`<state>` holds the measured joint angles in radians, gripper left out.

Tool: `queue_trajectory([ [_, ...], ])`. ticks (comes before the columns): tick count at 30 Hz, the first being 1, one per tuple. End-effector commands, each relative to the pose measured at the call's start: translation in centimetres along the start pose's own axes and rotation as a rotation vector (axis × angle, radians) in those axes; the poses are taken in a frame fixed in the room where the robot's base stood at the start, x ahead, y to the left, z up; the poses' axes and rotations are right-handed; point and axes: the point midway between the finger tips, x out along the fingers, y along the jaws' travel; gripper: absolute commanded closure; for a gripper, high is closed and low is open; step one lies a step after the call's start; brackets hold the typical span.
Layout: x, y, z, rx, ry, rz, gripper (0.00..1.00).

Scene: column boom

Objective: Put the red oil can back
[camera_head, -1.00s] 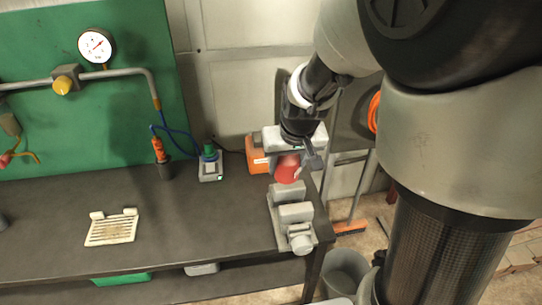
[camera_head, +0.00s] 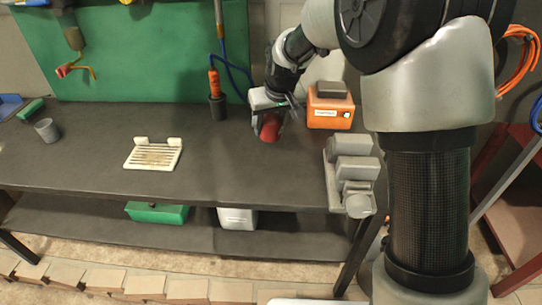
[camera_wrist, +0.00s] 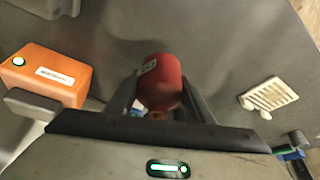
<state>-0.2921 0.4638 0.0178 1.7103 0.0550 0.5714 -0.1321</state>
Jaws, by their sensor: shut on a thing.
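The red oil can (camera_head: 270,128) is held in my gripper (camera_head: 266,118) over the back right part of the dark workbench (camera_head: 75,150). In the wrist view the red can (camera_wrist: 160,80) sits between the two dark fingers of my gripper (camera_wrist: 158,95), which are shut on it. A small pale label shows on its side. I cannot tell whether its base touches the bench. A cream slatted rack (camera_head: 153,155) lies on the bench to the left of the can, apart from it; it also shows in the wrist view (camera_wrist: 268,95).
An orange box (camera_head: 330,107) stands right of my gripper, and a grey vise (camera_head: 352,165) is at the bench's right end. An orange-handled tool (camera_head: 214,80) stands in a dark holder (camera_head: 217,106) behind left. A grey cup (camera_head: 47,130) is far left. The bench around the rack is clear.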

Motion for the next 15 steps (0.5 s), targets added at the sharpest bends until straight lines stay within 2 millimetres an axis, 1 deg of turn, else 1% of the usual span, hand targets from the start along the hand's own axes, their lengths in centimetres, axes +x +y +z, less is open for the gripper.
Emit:
queue_trajectory([
  [1,1.1,0.0,0.6,0.000,-0.004,0.000,0.83],
  [3,2.2,0.0,1.0,0.000,-0.002,0.000,0.83],
  [6,3.2,0.0,1.4,0.001,-0.001,0.001,0.83],
  [11,4.3,0.1,1.9,0.001,-0.001,0.001,0.83],
  [15,6.2,0.1,2.7,0.002,-0.002,0.000,0.83],
])
